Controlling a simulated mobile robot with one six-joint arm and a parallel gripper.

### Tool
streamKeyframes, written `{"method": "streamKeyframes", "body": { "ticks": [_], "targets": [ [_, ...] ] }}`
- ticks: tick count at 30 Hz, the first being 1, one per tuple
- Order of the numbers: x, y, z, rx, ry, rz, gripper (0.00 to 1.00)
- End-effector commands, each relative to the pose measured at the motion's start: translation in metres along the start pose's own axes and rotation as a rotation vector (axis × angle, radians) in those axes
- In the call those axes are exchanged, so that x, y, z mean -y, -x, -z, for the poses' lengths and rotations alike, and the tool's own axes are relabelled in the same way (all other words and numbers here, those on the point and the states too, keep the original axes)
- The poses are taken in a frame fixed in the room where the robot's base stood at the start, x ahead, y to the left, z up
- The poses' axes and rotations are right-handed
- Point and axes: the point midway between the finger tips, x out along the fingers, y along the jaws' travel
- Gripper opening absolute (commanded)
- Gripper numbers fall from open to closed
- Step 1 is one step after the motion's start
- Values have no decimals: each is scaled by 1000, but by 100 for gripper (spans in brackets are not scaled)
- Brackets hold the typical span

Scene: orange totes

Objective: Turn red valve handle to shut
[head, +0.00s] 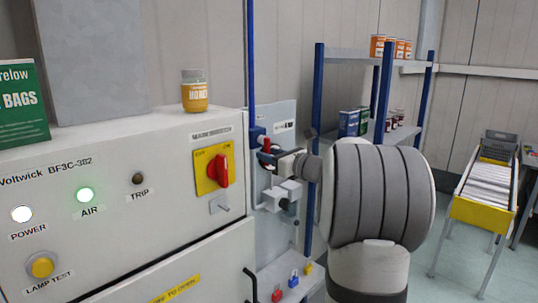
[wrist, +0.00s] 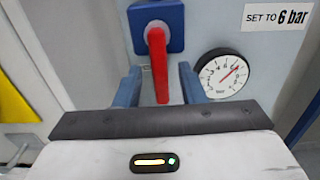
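The red valve handle (wrist: 158,62) hangs from a blue square valve body (wrist: 155,14) in the wrist view and points down. My gripper (wrist: 159,72) is open, with one blue-grey finger on each side of the handle and a gap visible on both sides. In the head view, my gripper (head: 272,158) reaches the grey panel (head: 284,118), and a bit of the red handle (head: 266,143) shows just above it. My wrist and gripper hide part of the valve there.
A round gauge (wrist: 223,73) sits right of the handle, under a "SET TO 6 bar" label (wrist: 279,16). The control cabinet (head: 120,205), with a red rotary switch (head: 219,170), stands left. Padlocks (head: 293,277) sit below. Shelves (head: 352,56) and a conveyor (head: 490,190) are right.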

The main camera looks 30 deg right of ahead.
Motion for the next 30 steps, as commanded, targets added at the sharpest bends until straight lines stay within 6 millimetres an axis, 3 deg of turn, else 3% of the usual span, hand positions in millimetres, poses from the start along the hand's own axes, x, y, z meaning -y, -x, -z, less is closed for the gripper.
{"method": "streamKeyframes", "body": {
  "ticks": [4,17,26,27,30],
  "targets": [
    [0,0,0,0,1,0,36],
    [-1,0,0,0,1,-1,0],
    [-1,0,0,0,1,-2,0],
    [-12,-4,0,0,1,-6,0],
    [-4,-1,1,0,4,-3,0]
  ]
}}
